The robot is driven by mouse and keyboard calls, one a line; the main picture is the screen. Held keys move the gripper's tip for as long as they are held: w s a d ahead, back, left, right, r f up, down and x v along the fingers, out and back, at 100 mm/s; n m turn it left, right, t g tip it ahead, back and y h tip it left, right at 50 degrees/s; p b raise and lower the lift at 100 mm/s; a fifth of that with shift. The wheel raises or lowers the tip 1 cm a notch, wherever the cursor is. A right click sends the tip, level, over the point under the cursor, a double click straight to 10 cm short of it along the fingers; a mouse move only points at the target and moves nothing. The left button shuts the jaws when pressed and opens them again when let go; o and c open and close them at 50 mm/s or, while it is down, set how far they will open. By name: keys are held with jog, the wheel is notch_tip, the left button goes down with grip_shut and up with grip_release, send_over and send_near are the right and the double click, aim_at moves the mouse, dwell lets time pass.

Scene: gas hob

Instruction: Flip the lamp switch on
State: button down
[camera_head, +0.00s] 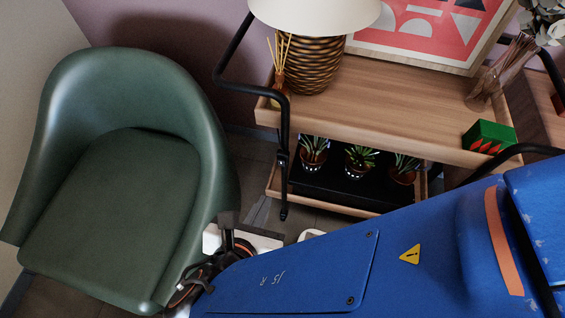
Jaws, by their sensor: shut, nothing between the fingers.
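The lamp stands on the wooden top of a trolley at the upper middle. Its white shade (315,14) is cut off by the top edge, and its ribbed, woven-looking brown base (308,66) shows below. I cannot make out a switch on the lamp. My blue arm crosses the lower right.
The green chair (110,215) fills the left. The trolley top (410,105) has a black tubular frame (285,125) at its left. Reed sticks (279,65) stand beside the lamp. A green box (488,136) and a vase (500,75) are at right. Potted plants (360,158) stand below.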

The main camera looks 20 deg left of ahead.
jog(key=shift+w+f, duration=0.1)
send_near(281, 164)
jog(key=f+x, duration=0.1)
jog(key=x, duration=0.3)
jog(key=shift+w+r, duration=0.2)
jog(key=shift+w, duration=0.35)
dwell(0.5)
